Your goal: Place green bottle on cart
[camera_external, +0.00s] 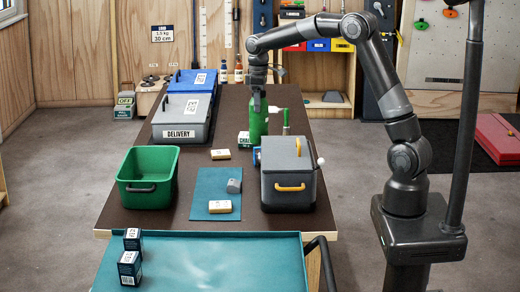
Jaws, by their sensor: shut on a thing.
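The green bottle (260,122) stands upright over the brown table, towards its right side behind the grey bin. My gripper (257,97) points down at the bottle's top and is shut on it. Whether the bottle's base touches the table is hidden by a small white-labelled box and the bin. The cart (210,258) is in the foreground, with a teal top and a dark handle at its right. Two dark boxes (130,260) stand at its left side; the rest of its top is clear.
On the brown table (193,160) are a green open bin (148,178), a grey lidded bin (288,172) with a yellow handle, a grey delivery case (182,118), a blue case (193,80) and a teal mat (212,184) with small items.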

